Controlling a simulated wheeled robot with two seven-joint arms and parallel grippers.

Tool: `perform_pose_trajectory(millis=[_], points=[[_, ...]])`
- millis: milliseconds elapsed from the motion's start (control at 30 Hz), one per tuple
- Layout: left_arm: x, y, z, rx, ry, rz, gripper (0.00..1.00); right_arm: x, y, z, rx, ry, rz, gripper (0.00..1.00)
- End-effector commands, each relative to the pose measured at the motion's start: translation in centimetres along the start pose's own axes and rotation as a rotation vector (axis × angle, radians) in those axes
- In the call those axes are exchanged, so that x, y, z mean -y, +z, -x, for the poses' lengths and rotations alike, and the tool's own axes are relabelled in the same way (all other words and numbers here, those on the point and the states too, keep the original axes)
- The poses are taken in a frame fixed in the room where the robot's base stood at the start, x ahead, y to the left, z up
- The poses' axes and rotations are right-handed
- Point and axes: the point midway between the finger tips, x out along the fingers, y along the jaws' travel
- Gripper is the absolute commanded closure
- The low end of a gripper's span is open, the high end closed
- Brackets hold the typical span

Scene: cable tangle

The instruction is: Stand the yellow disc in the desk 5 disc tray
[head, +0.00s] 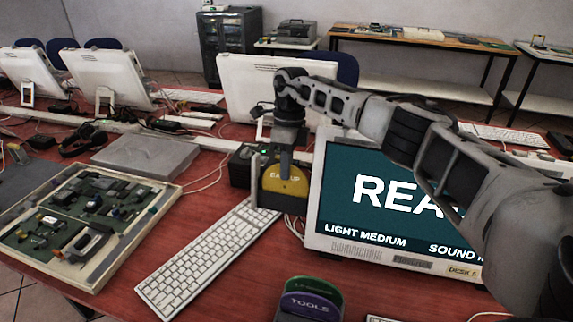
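The yellow disc (285,184) is upright, its lettering partly covered by a finger of my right gripper (286,163). The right gripper comes down from above and is shut on the disc's upper edge; the far finger is hidden. The disc is at the front of a black unit (241,168) with a green light, left of the desk 5 monitor. The disc's lower edge meets the dark tray part (268,205); whether it rests in the slot I cannot tell. My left gripper is not in view.
The monitor (345,185) stands right of the disc, under my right arm. A white keyboard (205,258) lies in front. Purple (308,306) and green (318,286) discs stand at the bottom. A circuit board tray (125,245) is at left. Cables run behind the unit.

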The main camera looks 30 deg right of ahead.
Motion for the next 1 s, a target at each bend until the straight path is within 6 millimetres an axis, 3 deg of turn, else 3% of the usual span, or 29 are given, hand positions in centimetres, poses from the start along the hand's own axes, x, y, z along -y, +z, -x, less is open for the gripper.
perform_pose_trajectory(millis=[133,233,633,767,1000], points=[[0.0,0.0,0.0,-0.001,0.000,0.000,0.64,0.0,0.0,0.0,0.000,0.000,0.000,1.00],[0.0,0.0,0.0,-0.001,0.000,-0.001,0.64,0.0,0.0,0.0,0.000,0.000,0.000,0.70],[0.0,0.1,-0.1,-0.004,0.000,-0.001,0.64,0.1,0.0,0.7,0.002,-0.002,0.000,0.70],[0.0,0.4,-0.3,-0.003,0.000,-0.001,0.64,0.1,0.1,2.8,0.004,-0.003,0.001,0.70],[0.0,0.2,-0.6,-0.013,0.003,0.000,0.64,0.0,0.1,8.7,0.005,-0.003,-0.001,0.70]])
